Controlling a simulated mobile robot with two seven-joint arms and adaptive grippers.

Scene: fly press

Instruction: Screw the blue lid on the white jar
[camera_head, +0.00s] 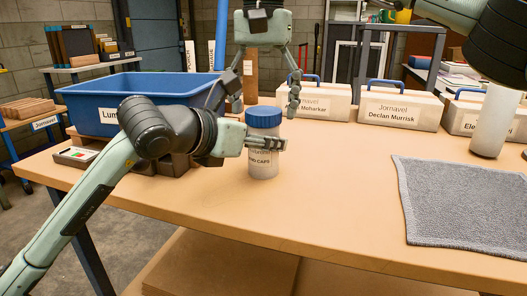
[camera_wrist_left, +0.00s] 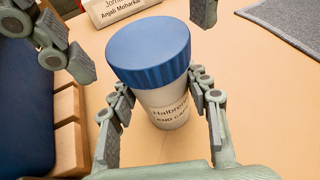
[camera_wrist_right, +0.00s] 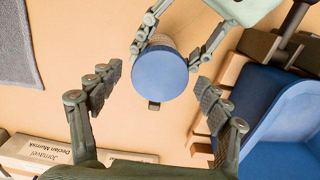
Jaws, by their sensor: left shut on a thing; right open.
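My left gripper (camera_head: 272,143) is shut around the jar's body just below the lid, and the left wrist view shows a finger on each side of the jar (camera_wrist_left: 165,105). My right gripper (camera_head: 295,92) points down, open and empty, above and behind the jar. In the right wrist view the lid (camera_wrist_right: 160,74) lies ahead, between and beyond its open fingers.
A blue bin (camera_head: 140,95) stands at the back left, with a small tray (camera_head: 75,156) in front of it. Labelled tote boxes (camera_head: 400,108) line the back edge. A grey towel (camera_head: 465,205) lies at the right.

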